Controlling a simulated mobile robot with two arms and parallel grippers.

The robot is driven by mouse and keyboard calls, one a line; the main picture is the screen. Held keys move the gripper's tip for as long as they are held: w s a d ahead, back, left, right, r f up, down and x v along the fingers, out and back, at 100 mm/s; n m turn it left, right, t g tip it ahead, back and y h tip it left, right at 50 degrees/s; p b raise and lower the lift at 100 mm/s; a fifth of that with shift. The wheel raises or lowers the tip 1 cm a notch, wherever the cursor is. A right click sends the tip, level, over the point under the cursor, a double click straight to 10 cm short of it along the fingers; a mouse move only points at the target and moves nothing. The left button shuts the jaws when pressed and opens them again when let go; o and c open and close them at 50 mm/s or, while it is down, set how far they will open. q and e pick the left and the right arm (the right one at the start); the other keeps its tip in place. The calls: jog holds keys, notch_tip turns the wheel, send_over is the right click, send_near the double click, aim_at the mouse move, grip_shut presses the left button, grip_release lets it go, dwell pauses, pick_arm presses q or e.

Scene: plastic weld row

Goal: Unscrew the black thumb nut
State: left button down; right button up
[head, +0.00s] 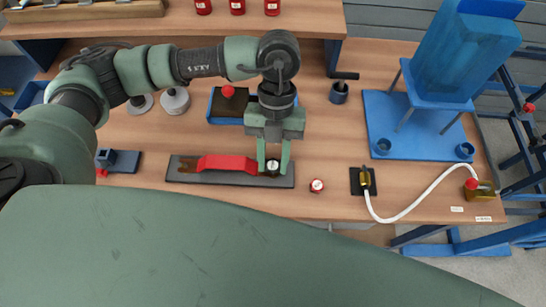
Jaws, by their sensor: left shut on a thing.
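The black thumb nut (272,168) sits at the right end of a red bar (226,163) on a dark grey plate (237,179). A pale spot shows on top of the nut. My left gripper (272,164) points down over the plate, with one finger on each side of the nut, and is shut on it. The finger pads partly cover the nut, so its thread is hidden. My right gripper is not in view.
A blue tray with a red knob (228,91) lies behind the gripper. Further right are a black pad with a brass fitting (366,180), a white hose (420,198) and a blue stand (461,58).

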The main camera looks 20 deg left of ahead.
aim_at(273, 167)
pick_arm(q)
jog(key=shift+r+p, duration=1.35)
jog(key=shift+r, duration=0.75)
